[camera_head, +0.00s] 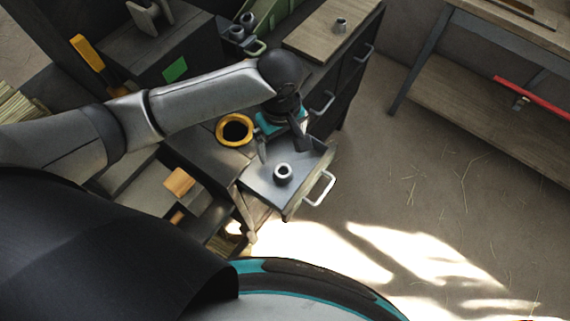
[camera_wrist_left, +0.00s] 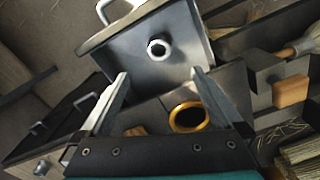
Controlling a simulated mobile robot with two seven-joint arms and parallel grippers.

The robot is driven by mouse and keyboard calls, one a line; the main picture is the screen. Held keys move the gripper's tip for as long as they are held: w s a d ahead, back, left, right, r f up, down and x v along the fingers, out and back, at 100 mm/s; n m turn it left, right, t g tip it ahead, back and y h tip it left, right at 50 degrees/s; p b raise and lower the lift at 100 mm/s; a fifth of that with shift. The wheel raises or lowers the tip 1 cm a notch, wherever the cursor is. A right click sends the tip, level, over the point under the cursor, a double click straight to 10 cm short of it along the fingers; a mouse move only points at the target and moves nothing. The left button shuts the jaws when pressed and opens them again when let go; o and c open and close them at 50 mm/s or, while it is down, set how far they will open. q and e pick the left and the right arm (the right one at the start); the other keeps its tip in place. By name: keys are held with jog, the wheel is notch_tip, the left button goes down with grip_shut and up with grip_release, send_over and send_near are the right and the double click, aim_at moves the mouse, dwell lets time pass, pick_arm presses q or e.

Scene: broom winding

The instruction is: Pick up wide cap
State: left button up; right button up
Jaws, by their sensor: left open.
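A short, round metal cap with a dark hole (camera_head: 283,174) sits upright in the open grey drawer (camera_head: 262,185); it also shows in the left wrist view (camera_wrist_left: 159,48). A similar small metal piece (camera_head: 340,25) stands on a wooden board at the back. I cannot tell for certain which is the wide cap. My left gripper (camera_head: 283,147) is open and empty above the drawer, its fingers apart from the cap. In the left wrist view the cap appears beyond the gap between the fingertips (camera_wrist_left: 158,73). My right gripper is not in view.
A yellow-rimmed dark round opening (camera_head: 235,130) lies beside the drawer. The drawer has a pale handle (camera_head: 320,188) at its front. An orange-brown block (camera_head: 179,182) and a brush (camera_head: 244,215) are nearby. A wooden table (camera_head: 510,30) stands right; the floor between is clear.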

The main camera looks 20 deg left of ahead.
pick_arm(q)
jog(key=b, duration=0.1)
send_near(283, 170)
jog(key=s+r, duration=0.2)
jog(key=f, duration=0.2)
jog(key=f+b, duration=0.1)
jog(key=shift+w+d, duration=0.1)
jog(key=shift+w, duration=0.15)
jog(key=shift+f, duration=0.4)
notch_tip(283, 170, down, 5)
jog(key=shift+d+b, duration=0.1)
jog(key=shift+b, duration=1.15)
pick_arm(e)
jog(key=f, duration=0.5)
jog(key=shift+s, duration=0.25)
pick_arm(q)
jog(key=c, duration=1.4)
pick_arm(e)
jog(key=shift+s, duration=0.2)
